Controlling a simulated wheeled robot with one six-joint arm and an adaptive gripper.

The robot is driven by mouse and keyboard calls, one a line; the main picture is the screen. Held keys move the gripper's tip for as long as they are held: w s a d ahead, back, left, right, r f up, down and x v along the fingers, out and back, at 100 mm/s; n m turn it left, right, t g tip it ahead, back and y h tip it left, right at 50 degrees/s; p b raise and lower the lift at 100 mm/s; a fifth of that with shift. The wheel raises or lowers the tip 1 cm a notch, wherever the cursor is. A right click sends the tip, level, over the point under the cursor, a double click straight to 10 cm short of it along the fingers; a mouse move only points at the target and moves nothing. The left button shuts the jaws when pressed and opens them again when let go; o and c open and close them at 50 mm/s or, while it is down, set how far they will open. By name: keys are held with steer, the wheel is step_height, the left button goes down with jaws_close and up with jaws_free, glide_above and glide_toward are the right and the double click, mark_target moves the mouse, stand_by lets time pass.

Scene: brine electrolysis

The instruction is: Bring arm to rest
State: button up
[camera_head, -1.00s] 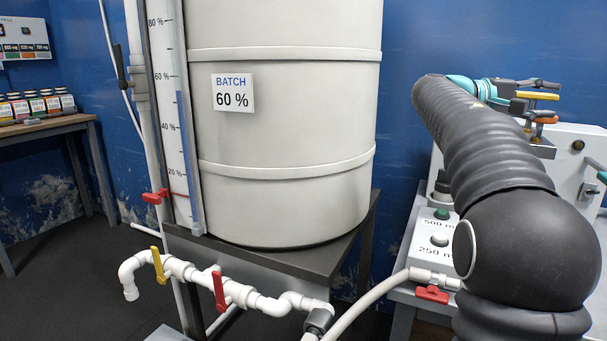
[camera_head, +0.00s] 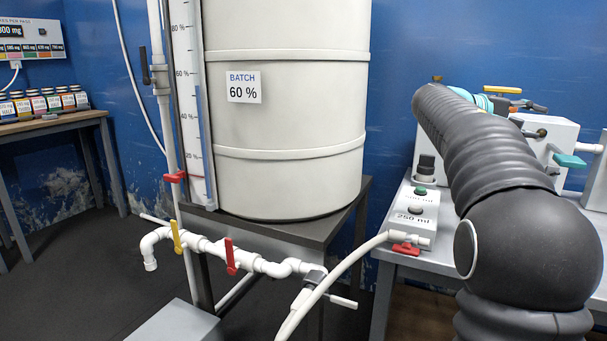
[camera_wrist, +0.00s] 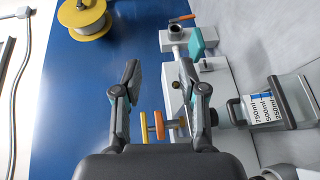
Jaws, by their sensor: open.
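My arm, in black ribbed covers, reaches up and away on the right of the head view. My gripper (camera_wrist: 159,82) shows in the wrist view with its two dark fingers spread apart and nothing between them. Beyond the fingers are a blue wall and a light grey box with valve handles. In the head view the gripper itself is mostly hidden behind the arm; a bit of teal shows at the arm's far end.
A white tank (camera_head: 285,110) labelled 60 % stands on a dark stand (camera_head: 325,222). White pipework with a yellow valve handle (camera_head: 176,236) and red valve handle (camera_head: 231,256) runs in front. A dosing box (camera_head: 412,212) sits on the right bench. Jars (camera_head: 40,103) stand on the left table.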

steer(key=s+a+f+y, duration=0.1)
steer(key=a+f+y, duration=0.1)
steer(key=f, duration=0.5)
steer(key=s+a+f+n+t+y, duration=0.1)
steer(key=s+a+f+y, duration=0.1)
steer(key=a+f, duration=0.3)
steer(key=s+a+f+t+y, duration=0.1)
steer(key=a+f+y, duration=0.2)
steer(key=f, duration=0.5)
steer(key=shift+s+a+f+y, duration=0.2)
steer(key=shift+a+f+y, duration=0.2)
steer(key=shift+y, duration=0.1)
steer(key=s+a+f+t+y, duration=0.2)
steer(key=s+a+f+y, duration=0.2)
steer(key=s+a, duration=0.7)
steer(key=s+a+f+t+y, duration=0.1)
steer(key=s+a+f+y, duration=0.3)
steer(key=s+a+f, duration=0.3)
steer(key=s+a, duration=0.5)
steer(key=s, duration=0.1)
steer(key=shift+a+f+m+t+y, duration=0.15)
steer(key=shift+m+t+y, duration=0.15)
steer(key=shift+m+t, duration=0.1)
